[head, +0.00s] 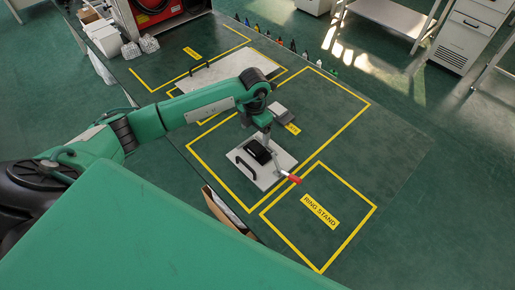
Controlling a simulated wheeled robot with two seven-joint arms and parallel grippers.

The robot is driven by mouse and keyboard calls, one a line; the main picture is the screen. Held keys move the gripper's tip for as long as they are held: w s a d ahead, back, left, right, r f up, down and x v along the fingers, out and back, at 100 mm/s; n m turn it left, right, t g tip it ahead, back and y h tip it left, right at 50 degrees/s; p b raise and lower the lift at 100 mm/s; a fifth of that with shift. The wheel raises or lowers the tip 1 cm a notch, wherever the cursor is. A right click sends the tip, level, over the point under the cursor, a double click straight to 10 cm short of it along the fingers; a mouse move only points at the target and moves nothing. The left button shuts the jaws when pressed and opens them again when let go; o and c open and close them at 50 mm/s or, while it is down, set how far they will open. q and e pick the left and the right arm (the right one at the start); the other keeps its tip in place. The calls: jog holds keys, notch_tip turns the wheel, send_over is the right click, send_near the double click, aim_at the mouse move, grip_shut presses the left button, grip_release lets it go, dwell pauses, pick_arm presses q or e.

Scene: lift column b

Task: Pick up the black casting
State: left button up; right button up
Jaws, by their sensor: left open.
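The black casting (257,151), a small dark block, sits on a pale square plate (273,180) inside a yellow-outlined area. A black bar handle (245,168) is on the plate's left side, and a red-handled lever (289,176) sticks out at its right. My left gripper (265,139) points down just above the casting's upper right side and is open. The fingertips are small and partly lost against the dark block, so I cannot tell whether they touch it. My right gripper is not in view.
A grey block (279,111) lies just behind the plate. Another pale plate (228,70) with a handle lies farther back. The yellow square labelled RING STAND (320,211) at front right is empty. Several small coloured items line the back edge. An open box (222,208) is at front left.

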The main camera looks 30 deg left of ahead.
aim_at(254, 148)
pick_arm(q)
notch_tip(254, 148, down, 3)
jog(key=shift+f, duration=0.1)
jog(key=shift+s+f+p, duration=0.15)
jog(key=shift+f+p, duration=0.4)
jog(key=shift+p, duration=0.2)
notch_tip(254, 148, down, 4)
jog(key=shift+a+r+p, duration=0.1)
jog(key=shift+r+p, duration=0.15)
jog(key=shift+p, duration=0.4)
jog(key=shift+f, duration=0.3)
jog(key=c, duration=1.2)
jog(key=shift+c, duration=0.9)
jog(key=shift+r, duration=0.1)
